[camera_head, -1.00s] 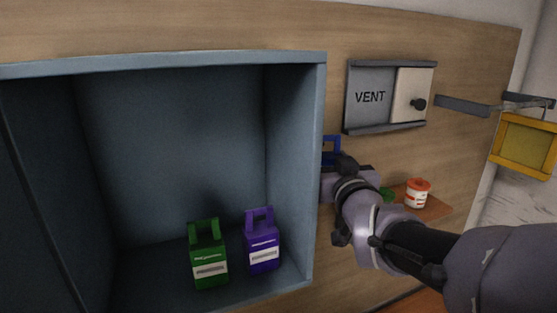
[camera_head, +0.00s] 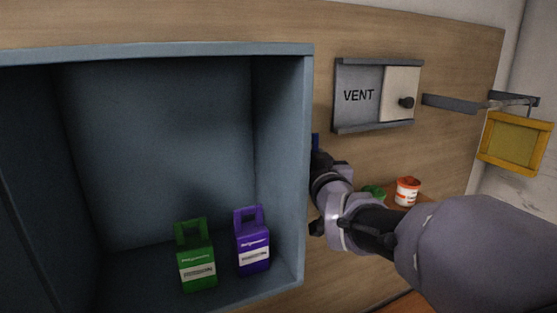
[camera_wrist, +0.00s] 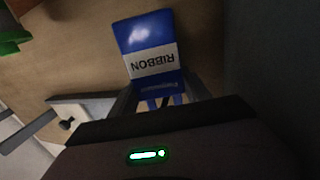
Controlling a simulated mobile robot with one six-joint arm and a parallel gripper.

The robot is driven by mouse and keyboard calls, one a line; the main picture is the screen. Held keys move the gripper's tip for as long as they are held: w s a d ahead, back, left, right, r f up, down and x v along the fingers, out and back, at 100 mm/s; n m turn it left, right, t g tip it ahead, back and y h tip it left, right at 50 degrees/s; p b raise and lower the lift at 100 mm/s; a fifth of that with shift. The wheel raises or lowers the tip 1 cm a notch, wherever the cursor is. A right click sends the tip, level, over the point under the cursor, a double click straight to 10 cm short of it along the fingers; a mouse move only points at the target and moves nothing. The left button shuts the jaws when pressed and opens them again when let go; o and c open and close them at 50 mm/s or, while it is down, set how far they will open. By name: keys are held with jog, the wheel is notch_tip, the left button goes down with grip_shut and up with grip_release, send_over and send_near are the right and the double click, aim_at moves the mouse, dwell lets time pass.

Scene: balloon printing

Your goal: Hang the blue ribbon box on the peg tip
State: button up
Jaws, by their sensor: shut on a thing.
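My gripper (camera_wrist: 160,98) is shut on the blue ribbon box (camera_wrist: 150,42), near its handle end. In the wrist view the box shows a white band reading RIBBON, upside down. In the head view only a small blue sliver of the box (camera_head: 315,142) shows past my wrist, beside the cabinet's right wall; my arm and that wall hide the rest. No peg tip can be made out for certain in either view.
An open blue-grey cabinet (camera_head: 308,90) holds a green box (camera_head: 196,265) and a purple box (camera_head: 253,250). A VENT panel (camera_head: 358,96) with a black knob is on the wooden wall. A red-and-white tub (camera_head: 407,191) and a yellow frame (camera_head: 515,143) are at right.

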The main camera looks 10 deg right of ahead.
dwell(0.3)
jog(key=o, duration=1.5)
jog(key=shift+o, duration=0.2)
jog(key=shift+r, duration=0.1)
